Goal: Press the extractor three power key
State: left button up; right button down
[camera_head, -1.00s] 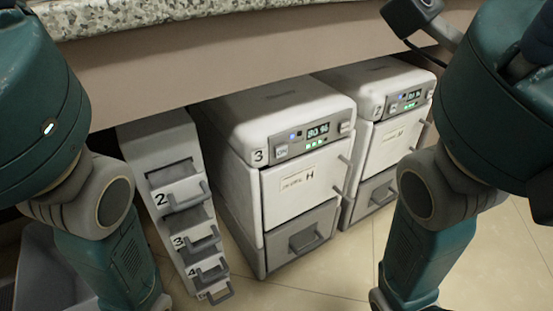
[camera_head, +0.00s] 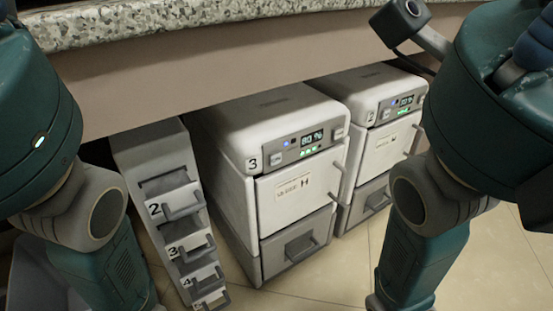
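Extractor three (camera_head: 299,203) is a white box-shaped machine with the number 3 on its front, standing under the counter in the middle of the head view. Its grey control panel (camera_head: 296,149) has a lit display, a small blue light, green lights and a light key at each end, the left key (camera_head: 276,159) and the right key (camera_head: 339,133). I cannot tell from the markings which key is the power key. My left arm is at the left edge and my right arm at the right edge. Both grippers are outside the picture, below its edge.
Extractor two (camera_head: 386,145) stands close to the right of extractor three. A narrow rack with numbered drawers (camera_head: 181,204) stands to the left. The granite counter (camera_head: 150,22) overhangs them all. Tiled floor (camera_head: 335,262) is clear in front.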

aim_at(285, 248)
jog(key=k+j+u, duration=0.1)
jog(key=k+u, duration=0.35)
jog(key=k+j+u, duration=0.2)
jog(key=u, duration=0.2)
jog(key=k, duration=0.1)
